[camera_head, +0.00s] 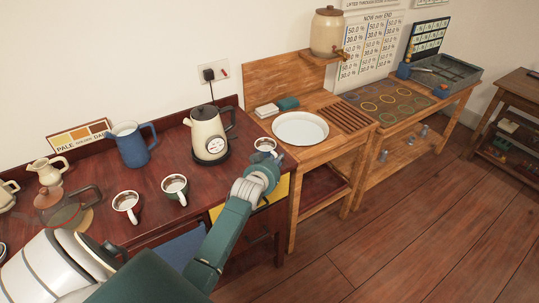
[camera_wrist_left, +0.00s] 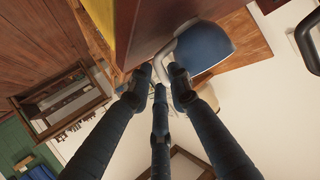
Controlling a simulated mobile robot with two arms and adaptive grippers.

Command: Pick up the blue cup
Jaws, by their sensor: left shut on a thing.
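The blue cup (camera_head: 264,145) is at the right end of the dark red table, with its pale rim up in the head view and much of its body hidden by my left gripper (camera_head: 268,160). In the left wrist view the cup's blue body (camera_wrist_left: 206,46) has a pale handle (camera_wrist_left: 166,52) that reaches between the dark fingers of my left gripper (camera_wrist_left: 161,76). The left gripper is shut on the cup at this handle. I cannot tell whether the cup's base touches the table. My right gripper is not in view.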

